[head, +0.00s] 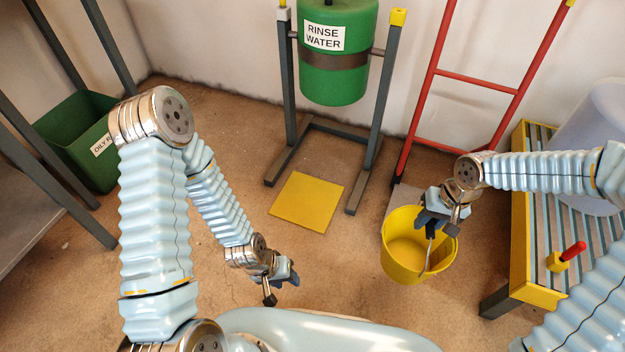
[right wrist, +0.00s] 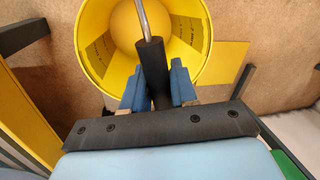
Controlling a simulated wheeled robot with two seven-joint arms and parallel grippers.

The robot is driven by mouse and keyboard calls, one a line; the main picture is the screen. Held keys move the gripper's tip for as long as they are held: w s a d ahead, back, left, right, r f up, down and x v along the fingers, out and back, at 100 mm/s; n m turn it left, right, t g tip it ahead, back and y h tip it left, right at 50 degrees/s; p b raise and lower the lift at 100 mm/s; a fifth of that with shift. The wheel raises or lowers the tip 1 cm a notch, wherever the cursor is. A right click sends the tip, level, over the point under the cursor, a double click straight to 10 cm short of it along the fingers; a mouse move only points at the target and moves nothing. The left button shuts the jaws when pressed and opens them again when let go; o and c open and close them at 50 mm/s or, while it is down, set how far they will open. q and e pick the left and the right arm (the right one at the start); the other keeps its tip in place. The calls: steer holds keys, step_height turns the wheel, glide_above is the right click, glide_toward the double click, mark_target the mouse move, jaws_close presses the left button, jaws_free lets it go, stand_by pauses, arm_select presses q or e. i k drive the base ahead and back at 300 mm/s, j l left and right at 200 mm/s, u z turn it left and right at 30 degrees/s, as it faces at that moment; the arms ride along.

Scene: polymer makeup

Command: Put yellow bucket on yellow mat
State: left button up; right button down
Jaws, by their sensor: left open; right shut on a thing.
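The yellow bucket (head: 401,262) hangs or stands to the right of the yellow mat in the head view; I cannot tell whether it touches the floor. My right gripper (head: 436,222) is shut on the bucket's handle, whose dark grip (right wrist: 153,72) sits between the fingers in the right wrist view. The bucket's inside (right wrist: 190,38) looks empty. The yellow mat (head: 307,202) lies flat and bare on the floor below the green drum; a yellow patch that seems to be the mat (right wrist: 228,85) shows in the right wrist view. My left gripper (head: 282,283) is open and empty, below the mat in the picture.
A green drum labelled "RINSE WATER" (head: 340,75) hangs in a grey stand (head: 370,148) whose feet flank the mat. A red ladder-like frame (head: 478,82) leans on the wall. A yellow-framed slatted bench (head: 519,220) stands right. A green bin (head: 85,150) stands left.

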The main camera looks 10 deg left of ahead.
mark_target(307, 199)
steer(key=i+u, duration=0.35)
steer(key=i+l+u, duration=0.1)
steer(key=u, duration=0.25)
steer(key=i+l+u, duration=0.15)
steer(key=u, duration=0.25)
steer(key=i+u, duration=0.1)
steer(key=i, duration=0.2)
steer(key=i+j, duration=0.15)
steer(key=j, duration=0.15)
